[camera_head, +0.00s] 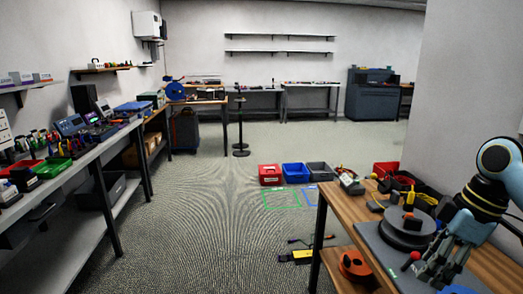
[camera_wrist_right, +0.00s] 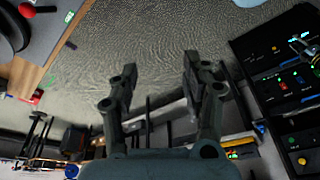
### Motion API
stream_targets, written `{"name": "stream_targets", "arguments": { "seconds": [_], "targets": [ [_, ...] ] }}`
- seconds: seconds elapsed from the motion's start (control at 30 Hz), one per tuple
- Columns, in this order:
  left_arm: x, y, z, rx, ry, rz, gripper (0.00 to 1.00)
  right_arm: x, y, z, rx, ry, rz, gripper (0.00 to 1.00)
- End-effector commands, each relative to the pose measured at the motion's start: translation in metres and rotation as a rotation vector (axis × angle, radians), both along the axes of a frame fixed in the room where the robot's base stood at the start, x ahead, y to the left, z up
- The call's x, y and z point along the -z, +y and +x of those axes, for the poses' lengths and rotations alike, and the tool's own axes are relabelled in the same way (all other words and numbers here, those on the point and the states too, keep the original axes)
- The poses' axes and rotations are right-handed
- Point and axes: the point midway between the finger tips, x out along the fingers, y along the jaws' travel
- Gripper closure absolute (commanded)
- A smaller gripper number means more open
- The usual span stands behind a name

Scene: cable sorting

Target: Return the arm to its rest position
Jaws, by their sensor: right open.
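My right arm comes in from the right edge in the head view. Its gripper (camera_head: 432,266) is low over the wooden table (camera_head: 341,205) at the right, beside a dark mat (camera_head: 377,243) with a black cable reel (camera_head: 406,228) on it. The right wrist view shows the two fingers (camera_wrist_right: 160,84) spread apart with nothing between them. The table corner and part of a dark round thing show at the upper left there. My left gripper is not in view.
Red (camera_head: 270,175), blue (camera_head: 293,174) and grey (camera_head: 319,171) bins stand on the floor beyond the table. An orange reel (camera_head: 354,263) sits on its lower shelf. A cluttered bench (camera_head: 75,170) runs along the left. The floor between is mostly free.

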Motion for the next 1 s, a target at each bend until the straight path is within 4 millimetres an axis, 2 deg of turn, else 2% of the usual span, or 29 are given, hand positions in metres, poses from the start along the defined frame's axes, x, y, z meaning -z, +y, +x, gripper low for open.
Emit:
{"name": "stream_targets", "arguments": {
  "seconds": [0.1,0.27,0.47,0.57,0.67,0.7,0.8,0.87,0.9,0.97,1.0],
  "targets": [
    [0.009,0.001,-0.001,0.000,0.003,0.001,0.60,0.023,0.005,-0.012,-0.001,0.032,0.011,0.52],
    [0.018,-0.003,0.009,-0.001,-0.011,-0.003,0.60,0.059,0.011,-0.032,0.006,0.096,0.026,0.52],
    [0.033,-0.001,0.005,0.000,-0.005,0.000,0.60,0.125,0.016,-0.066,0.041,0.196,0.037,0.52],
    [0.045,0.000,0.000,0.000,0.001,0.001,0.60,0.173,0.019,-0.090,0.090,0.252,0.037,0.52],
    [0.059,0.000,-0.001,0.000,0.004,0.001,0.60,0.235,0.021,-0.123,0.167,0.314,0.025,0.52],
    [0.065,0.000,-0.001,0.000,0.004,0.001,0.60,0.262,0.022,-0.139,0.206,0.336,0.014,0.52],
    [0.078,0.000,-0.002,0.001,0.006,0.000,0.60,0.327,0.022,-0.182,0.308,0.384,-0.020,0.52],
    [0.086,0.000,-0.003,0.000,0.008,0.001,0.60,0.364,0.023,-0.210,0.370,0.407,-0.047,0.52],
    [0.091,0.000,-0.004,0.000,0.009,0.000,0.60,0.387,0.022,-0.230,0.411,0.419,-0.066,0.52],
    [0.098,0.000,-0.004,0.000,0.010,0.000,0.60,0.421,0.023,-0.262,0.471,0.434,-0.099,0.52],
    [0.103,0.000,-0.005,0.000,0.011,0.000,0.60,0.443,0.022,-0.285,0.510,0.442,-0.122,0.52]
  ]
}}
